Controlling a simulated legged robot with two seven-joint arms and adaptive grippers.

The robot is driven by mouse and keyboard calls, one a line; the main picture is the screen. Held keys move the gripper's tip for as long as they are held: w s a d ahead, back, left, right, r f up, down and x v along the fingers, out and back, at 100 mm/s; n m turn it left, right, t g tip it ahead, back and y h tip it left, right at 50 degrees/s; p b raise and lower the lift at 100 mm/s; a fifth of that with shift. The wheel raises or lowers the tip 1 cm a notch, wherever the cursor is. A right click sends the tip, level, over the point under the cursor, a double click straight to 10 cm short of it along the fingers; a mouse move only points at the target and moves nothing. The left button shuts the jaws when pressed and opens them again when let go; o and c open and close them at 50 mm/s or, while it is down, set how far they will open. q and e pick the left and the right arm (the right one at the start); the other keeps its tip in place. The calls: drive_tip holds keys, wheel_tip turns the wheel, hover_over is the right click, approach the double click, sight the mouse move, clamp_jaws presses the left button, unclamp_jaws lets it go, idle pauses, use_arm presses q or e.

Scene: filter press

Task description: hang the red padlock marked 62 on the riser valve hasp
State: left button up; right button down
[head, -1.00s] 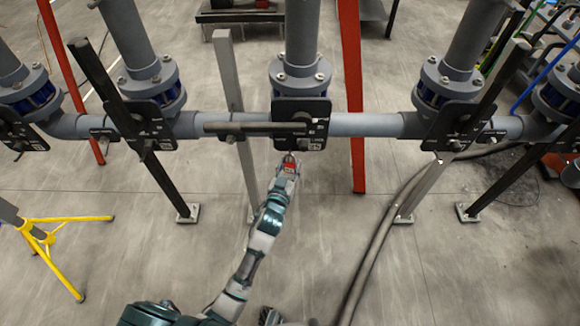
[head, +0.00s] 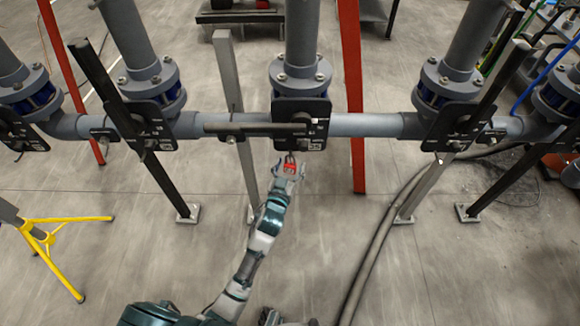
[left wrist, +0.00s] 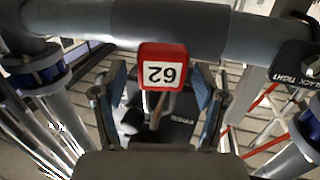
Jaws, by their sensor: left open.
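The red padlock marked 62 (left wrist: 163,68) shows large in the left wrist view, its number upside down. Its shackle runs toward a dark lettered plate. In the head view the padlock (head: 290,168) is just below the black plate (head: 301,124) of the middle riser valve. My left gripper (head: 289,175) is open below and around the padlock. In the left wrist view its fingers (left wrist: 160,88) stand on both sides with visible gaps to the red body. The padlock stays up at the plate; the shackle's passage through the hasp is too small to make out. My right gripper is not visible.
A grey horizontal pipe (head: 368,125) runs across, with a dark valve handle (head: 255,128) lying along it. A grey post (head: 238,120) and a red post (head: 353,95) flank the middle riser. Other valve plates stand left and right. The floor in front is mostly clear.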

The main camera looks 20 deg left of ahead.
use_arm(q)
drive_tip(key=s, duration=1.2)
drive_tip(key=s+f+m+g, duration=0.1)
drive_tip(key=s+f+g, duration=0.3)
drive_tip(key=f, duration=1.1)
drive_tip(key=s+f+m+g, duration=0.1)
drive_tip(key=s+f+g, duration=0.3)
drive_tip(key=f, duration=1.1)
drive_tip(key=s+a+f+g, duration=0.2)
drive_tip(key=s+f+g, duration=0.2)
drive_tip(key=s+f, duration=0.5)
drive_tip(key=s+a+f+g, duration=0.2)
drive_tip(key=s+f+g, duration=0.1)
drive_tip(key=s+f, duration=0.6)
drive_tip(key=s, duration=0.3)
drive_tip(key=shift+a+f+g+h, duration=0.3)
drive_tip(key=shift+a+g, duration=0.1)
drive_tip(key=shift+w, duration=0.1)
